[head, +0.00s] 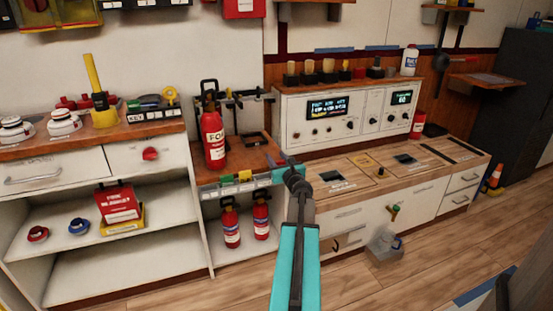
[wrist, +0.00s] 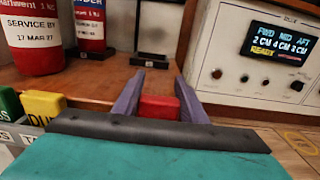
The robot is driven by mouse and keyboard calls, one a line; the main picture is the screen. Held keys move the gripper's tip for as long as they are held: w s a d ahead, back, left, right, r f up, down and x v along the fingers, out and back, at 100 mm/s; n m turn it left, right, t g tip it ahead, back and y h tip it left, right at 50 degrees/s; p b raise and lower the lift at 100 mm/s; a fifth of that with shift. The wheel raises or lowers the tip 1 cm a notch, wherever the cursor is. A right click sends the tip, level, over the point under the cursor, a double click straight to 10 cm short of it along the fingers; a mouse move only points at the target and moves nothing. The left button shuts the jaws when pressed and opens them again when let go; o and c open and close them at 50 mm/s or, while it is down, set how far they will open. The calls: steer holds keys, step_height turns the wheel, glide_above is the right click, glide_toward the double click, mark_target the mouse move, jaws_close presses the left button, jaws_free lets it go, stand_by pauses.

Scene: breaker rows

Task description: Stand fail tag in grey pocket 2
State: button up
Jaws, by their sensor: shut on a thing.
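A red tag (wrist: 159,107), which looks like the fail tag, sits between the two purple-grey fingers of my gripper (wrist: 157,88). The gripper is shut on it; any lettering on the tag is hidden. In the head view my gripper (head: 284,162) is at the right end of a labelled pocket strip (head: 208,190) along the shelf's front edge. A green tag (head: 226,181) and a yellow tag (head: 245,176) stand in the strip, left of my gripper. In the wrist view the yellow tag (wrist: 44,106) is at the left. I cannot make out grey pocket 2.
A large red extinguisher (head: 214,140) stands on the wooden top behind the strip, with a dark stand (head: 256,141) beside it. A white control panel (head: 345,115) rises at the right. Smaller extinguishers (head: 231,224) stand on the shelf below.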

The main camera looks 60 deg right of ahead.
steer(key=shift+f+b, duration=0.7)
steer(key=shift+f, duration=0.05)
steer(key=o, duration=1.1)
steer(key=shift+a, duration=0.1)
steer(key=p+v, duration=0.1)
steer(key=v, duration=1.2)
steer(key=shift+s+a+p, duration=0.2)
steer(key=shift+s+p, duration=0.1)
steer(key=shift+p, duration=0.05)
steer(key=shift+s, duration=0.1)
stand_by(0.4)
